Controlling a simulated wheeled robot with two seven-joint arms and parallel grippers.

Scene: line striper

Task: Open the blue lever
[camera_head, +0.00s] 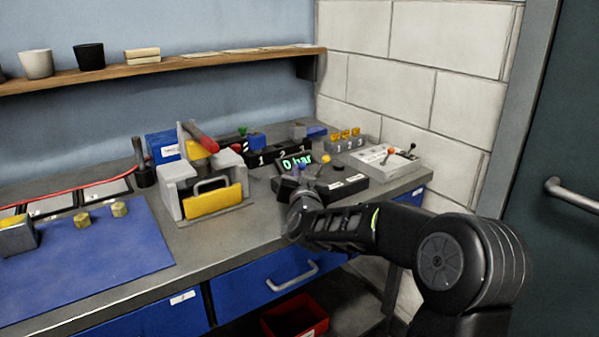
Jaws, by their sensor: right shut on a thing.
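A black control box (347,187) stands near the front right of the grey bench. Its green display (297,162) reads 0 bar. The blue lever (301,168) rises from the left part of this box, with its blue knob just above my gripper. A lever with a yellow knob (323,160) stands just to its right. My right gripper (301,192) reaches in from the right, over the front of the box, and is shut on the blue lever. The gripper's own body hides its fingertips and the lever's lower part. My left gripper is not in view.
A grey fixture with a yellow front (213,201) and a red handle stands left of the box. A light box (384,161) with small levers is to the right. A blue mat (95,250) covers the bench's left. An open red bin (295,317) sits below.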

